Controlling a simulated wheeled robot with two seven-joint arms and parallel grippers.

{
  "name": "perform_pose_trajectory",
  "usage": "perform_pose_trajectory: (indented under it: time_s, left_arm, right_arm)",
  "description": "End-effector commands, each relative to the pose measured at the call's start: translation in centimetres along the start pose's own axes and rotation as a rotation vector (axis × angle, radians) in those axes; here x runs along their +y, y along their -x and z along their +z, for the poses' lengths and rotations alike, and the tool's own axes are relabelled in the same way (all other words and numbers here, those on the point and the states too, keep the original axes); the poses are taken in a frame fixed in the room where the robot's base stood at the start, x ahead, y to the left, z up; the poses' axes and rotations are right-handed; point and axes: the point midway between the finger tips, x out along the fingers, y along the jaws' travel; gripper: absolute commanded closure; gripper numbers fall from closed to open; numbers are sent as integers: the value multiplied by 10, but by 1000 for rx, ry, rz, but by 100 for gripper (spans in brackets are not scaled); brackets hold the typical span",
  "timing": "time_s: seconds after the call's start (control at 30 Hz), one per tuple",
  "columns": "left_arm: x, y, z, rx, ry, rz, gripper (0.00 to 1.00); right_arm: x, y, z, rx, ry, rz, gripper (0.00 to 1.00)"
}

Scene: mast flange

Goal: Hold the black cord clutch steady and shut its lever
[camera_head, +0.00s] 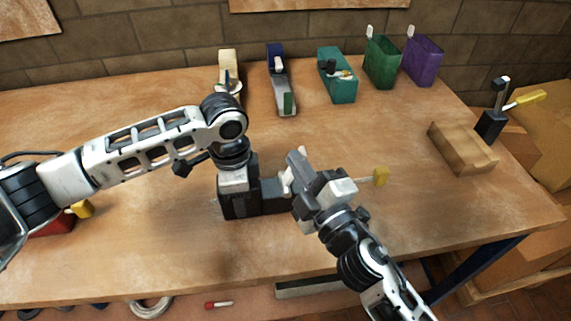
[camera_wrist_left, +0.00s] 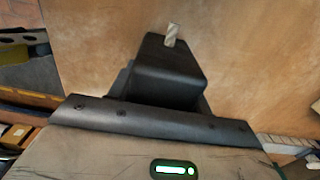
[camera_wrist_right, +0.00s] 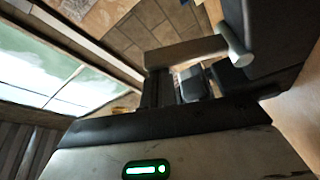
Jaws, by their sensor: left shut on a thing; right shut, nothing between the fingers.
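The dark body that I take for the black cord clutch (camera_head: 276,197) is near the middle of the table. My left gripper (camera_head: 245,203) is low over the table and shut on it. In the left wrist view, a black block (camera_wrist_left: 170,75) shows with a pale striped piece on top. My right gripper (camera_head: 299,170) is shut and empty, right beside the clutch. A lever with a yellow end (camera_head: 380,176) sticks out to the right behind it. The right wrist view shows a tan bar (camera_wrist_right: 190,50) at a pale pin on a black body. Whether finger and lever touch is unclear.
A wooden block (camera_head: 462,150) and a dark device with a yellow lever (camera_head: 490,124) stand at the right edge. Teal (camera_head: 338,82), green (camera_head: 382,65) and purple (camera_head: 424,65) items stand at the back. A red item (camera_head: 55,224) is partly hidden at left. The front middle is clear.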

Motion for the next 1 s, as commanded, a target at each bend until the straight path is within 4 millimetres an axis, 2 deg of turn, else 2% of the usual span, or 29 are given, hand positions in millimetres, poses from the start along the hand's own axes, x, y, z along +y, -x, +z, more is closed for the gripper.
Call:
perform_pose_trajectory:
  time_s: [0.13, 0.53, 1.0]
  left_arm:
    - [0, 0, 0, 0, -1, 0, 86]
    - [0, 0, 0, 0, -1, 0, 86]
    - [0, 0, 0, 0, -1, 0, 86]
  right_arm:
    - [-1, 5, 13, -8, -105, 34, 100]
    - [-5, 15, 41, -5, -102, 35, 100]
    - [-14, 20, 57, -3, -103, 35, 100]
